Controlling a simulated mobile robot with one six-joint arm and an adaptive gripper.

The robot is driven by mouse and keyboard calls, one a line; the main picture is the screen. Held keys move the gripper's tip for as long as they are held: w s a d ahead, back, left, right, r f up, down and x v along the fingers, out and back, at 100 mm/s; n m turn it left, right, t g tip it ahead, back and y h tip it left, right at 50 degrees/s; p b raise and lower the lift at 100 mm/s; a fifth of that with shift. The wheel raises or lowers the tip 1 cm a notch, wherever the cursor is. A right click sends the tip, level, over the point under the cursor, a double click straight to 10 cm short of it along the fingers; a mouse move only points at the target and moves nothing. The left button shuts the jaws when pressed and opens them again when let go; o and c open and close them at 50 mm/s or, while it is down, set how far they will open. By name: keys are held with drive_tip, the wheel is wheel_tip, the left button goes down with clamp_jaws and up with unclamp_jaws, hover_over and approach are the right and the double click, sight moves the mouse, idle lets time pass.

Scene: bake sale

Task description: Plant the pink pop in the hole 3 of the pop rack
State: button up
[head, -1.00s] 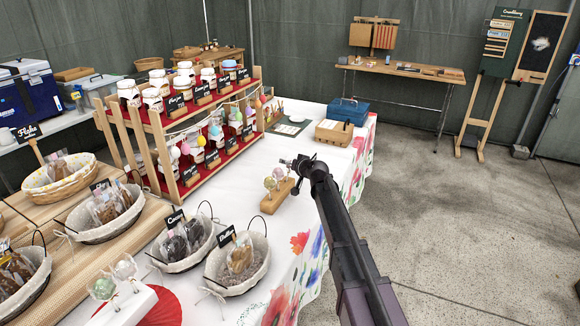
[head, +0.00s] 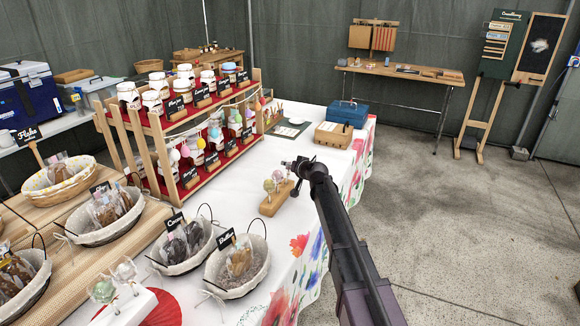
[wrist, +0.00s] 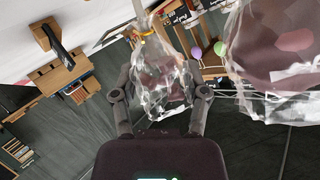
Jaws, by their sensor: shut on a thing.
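The pop rack (head: 275,202) is a small wooden block on the white cloth near the table's right edge. Two round wrapped pops (head: 269,185) show over it in the head view. My gripper (head: 293,164) is above the rack, at its upper right. In the wrist view my gripper (wrist: 162,90) is shut on a pop in clear wrap (wrist: 163,72), with a yellow tie and a pale stick leading to the top edge. Its dull pinkish-brown colour is dim through the wrap. A larger-looking wrapped pop with pink (wrist: 292,40) is close at the right. The rack's holes are too small to make out.
A tiered jar shelf (head: 165,130) stands left of the rack. Lined baskets (head: 240,290) and a white stand with pops (head: 128,308) are at the front left. A blue box (head: 347,113) and a wooden box (head: 334,134) are behind. Bare cloth surrounds the rack.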

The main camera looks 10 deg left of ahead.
drive_tip(key=shift+r+p, duration=4.65)
drive_tip(key=shift+r, duration=0.15)
drive_tip(key=shift+f, duration=0.2)
drive_tip(key=shift+n+h, duration=0.4)
drive_tip(key=shift+n, duration=0.5)
drive_tip(key=shift+s+a+f+b, duration=0.15)
drive_tip(key=shift+a+f+b, duration=0.15)
drive_tip(key=shift+f+b, duration=0.5)
drive_tip(key=shift+s+a+f+b, duration=0.2)
drive_tip(key=shift+a+f+b, duration=0.05)
drive_tip(key=shift+f+b, duration=0.55)
drive_tip(key=shift+s+a+f+b, duration=0.15)
drive_tip(key=shift+a+f+b, duration=0.15)
drive_tip(key=shift+f+b, duration=0.5)
drive_tip(key=shift+f+b, duration=2.2)
drive_tip(key=shift+b, duration=0.1)
drive_tip(key=o, duration=0.8)
